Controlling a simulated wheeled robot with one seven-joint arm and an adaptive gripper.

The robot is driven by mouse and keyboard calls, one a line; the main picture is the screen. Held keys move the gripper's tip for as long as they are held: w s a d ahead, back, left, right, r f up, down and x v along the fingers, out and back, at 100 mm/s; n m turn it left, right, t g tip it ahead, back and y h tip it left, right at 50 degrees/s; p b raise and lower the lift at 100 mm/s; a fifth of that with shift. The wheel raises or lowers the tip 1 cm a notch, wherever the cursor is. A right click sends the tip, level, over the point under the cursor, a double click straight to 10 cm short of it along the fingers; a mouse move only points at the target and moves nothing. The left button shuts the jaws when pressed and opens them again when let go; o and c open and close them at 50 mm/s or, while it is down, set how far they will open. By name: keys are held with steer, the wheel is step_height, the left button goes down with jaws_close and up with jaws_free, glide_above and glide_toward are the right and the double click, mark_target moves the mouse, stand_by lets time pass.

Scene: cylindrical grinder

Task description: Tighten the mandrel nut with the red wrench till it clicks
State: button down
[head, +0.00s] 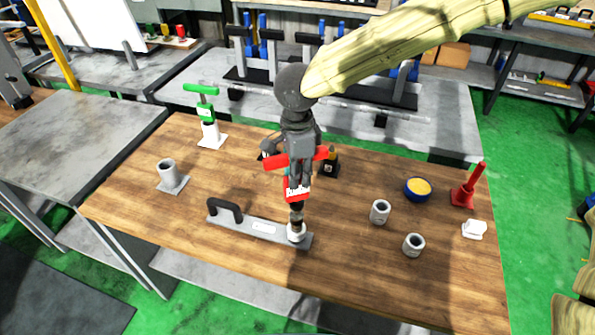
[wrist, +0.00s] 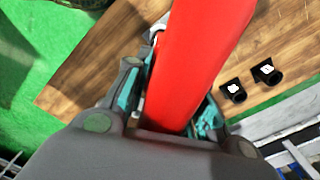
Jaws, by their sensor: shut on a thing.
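The red wrench has a red crossbar and a red labelled body (head: 296,194); its red part fills the middle of the wrist view (wrist: 205,60). My gripper (head: 297,178) is shut on it from above and hides part of it. Below the wrench, a dark shaft leads down to a pale round base at the right end of a flat grey fixture (head: 262,228) with a black handle. The wrench appears upright and in line with this shaft. I cannot tell the mandrel nut apart there, nor whether the wrench is seated on it.
A green tool (head: 205,112) stands on a white base at the back left, near a grey cup holder (head: 169,176). To the right are a blue-yellow tin (head: 417,189), grey sleeves (head: 380,212), a red stand (head: 465,194) and a white block (head: 474,229). The wooden table's front right is clear.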

steer(key=shift+s+f+m+p, duration=0.15)
steer(key=shift+m+p, duration=0.45)
steer(key=shift+m, duration=0.7)
stand_by(0.6)
steer(key=shift+f+m+p, duration=0.1)
steer(key=shift+m+p, duration=0.4)
steer(key=shift+m, duration=1.4)
steer(key=shift+s+m+p, duration=0.15)
steer(key=shift+m+p, duration=0.2)
steer(key=shift+m, duration=3.85)
steer(key=shift+n+p, duration=0.3)
steer(key=shift+p, duration=0.25)
